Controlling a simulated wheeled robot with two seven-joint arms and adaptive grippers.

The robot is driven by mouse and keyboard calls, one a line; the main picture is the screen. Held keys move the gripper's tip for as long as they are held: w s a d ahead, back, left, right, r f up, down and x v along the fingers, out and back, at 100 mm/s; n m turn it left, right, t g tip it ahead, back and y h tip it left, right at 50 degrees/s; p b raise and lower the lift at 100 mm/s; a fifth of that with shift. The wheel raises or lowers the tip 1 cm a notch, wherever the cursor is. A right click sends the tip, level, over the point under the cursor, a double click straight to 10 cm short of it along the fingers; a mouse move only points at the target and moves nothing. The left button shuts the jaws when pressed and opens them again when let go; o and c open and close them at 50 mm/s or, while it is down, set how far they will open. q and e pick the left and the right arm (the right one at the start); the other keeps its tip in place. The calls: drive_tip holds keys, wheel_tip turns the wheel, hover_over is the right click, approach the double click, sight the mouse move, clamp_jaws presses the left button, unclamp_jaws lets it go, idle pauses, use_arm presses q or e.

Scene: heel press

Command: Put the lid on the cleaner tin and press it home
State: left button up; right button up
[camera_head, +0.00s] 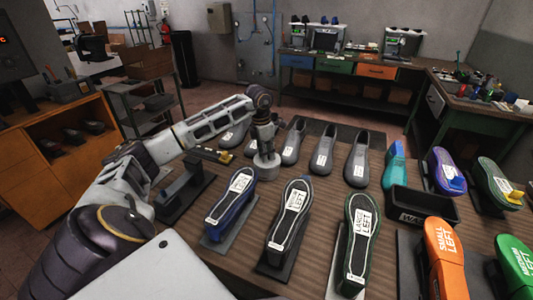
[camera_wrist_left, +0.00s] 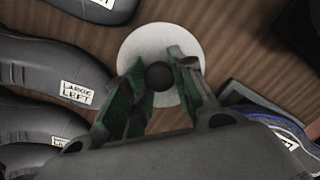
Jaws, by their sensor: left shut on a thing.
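My left gripper (camera_head: 265,146) points straight down over the table at the middle of the head view. In the left wrist view its green fingertips (camera_wrist_left: 158,80) are shut on the dark round knob (camera_wrist_left: 158,75) of a pale disc-shaped lid (camera_wrist_left: 150,40). In the head view a short pale grey round body (camera_head: 267,170) shows right under the gripper, low at the table. I take it as the lid over the cleaner tin. The lid covers the tin from above in the wrist view, and I cannot tell whether it is fully seated. My right gripper is out of view.
Grey shoe shapes (camera_head: 323,150) stand behind the gripper. Labelled soles on stands, such as a blue one (camera_head: 231,201) and a black one (camera_head: 288,217), stand in front. A dark bin (camera_head: 423,205) is at the right. A dark stand (camera_head: 185,190) is at the left.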

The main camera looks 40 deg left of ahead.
use_arm(q)
drive_tip(key=shift+f, duration=0.45)
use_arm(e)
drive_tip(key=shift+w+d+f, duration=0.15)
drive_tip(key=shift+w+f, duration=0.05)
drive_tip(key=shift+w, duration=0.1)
use_arm(q)
drive_tip(key=shift+f, duration=0.1)
